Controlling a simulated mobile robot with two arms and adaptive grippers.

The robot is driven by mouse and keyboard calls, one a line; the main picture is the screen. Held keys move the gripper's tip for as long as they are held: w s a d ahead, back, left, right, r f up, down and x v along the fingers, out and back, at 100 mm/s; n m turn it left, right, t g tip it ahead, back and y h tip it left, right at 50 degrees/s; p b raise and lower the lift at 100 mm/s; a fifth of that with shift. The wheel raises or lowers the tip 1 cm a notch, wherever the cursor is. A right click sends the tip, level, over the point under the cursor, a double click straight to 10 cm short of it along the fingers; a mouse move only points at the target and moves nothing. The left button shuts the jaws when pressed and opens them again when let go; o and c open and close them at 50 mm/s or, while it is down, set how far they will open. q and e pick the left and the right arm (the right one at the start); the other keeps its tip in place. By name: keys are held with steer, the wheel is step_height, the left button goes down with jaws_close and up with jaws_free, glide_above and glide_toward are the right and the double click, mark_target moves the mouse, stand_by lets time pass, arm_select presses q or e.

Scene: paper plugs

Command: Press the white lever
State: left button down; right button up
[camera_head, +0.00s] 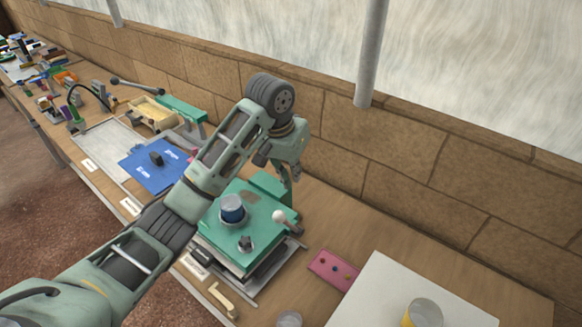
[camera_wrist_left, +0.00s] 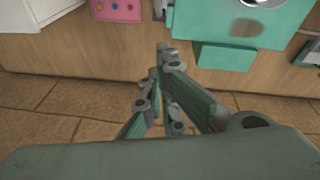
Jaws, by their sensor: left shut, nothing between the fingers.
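A lever with a white ball knob (camera_head: 279,216) sits at the right side of a green machine (camera_head: 262,243), its dark arm running down to the right. A cream curved handle (camera_head: 224,299) lies at the machine's front edge. My left gripper (camera_head: 293,174) hangs above and behind the machine, near the wall, apart from the white knob. Its fingers are shut and empty. In the left wrist view the shut gripper (camera_wrist_left: 168,62) points towards the green machine (camera_wrist_left: 240,28). The white knob cannot be made out there.
A pink panel with coloured buttons (camera_head: 333,269) lies right of the machine, beside a white board (camera_head: 400,290) with a yellow and grey cylinder (camera_head: 423,314). A blue mat (camera_head: 155,170) lies to the left. The brick wall (camera_head: 330,130) stands close behind my gripper.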

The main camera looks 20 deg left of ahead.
mark_target(289, 225)
arm_select(q)
step_height(289, 225, down, 7)
steer(key=s+p, duration=0.2)
steer(key=p, duration=0.2)
steer(key=shift+s+d, duration=0.15)
steer(key=shift+s, duration=0.15)
arm_select(e)
step_height(289, 225, up, 5)
steer(key=shift+s+a+f, duration=0.1)
steer(key=shift+s+f, duration=0.05)
steer(key=shift+f, duration=0.05)
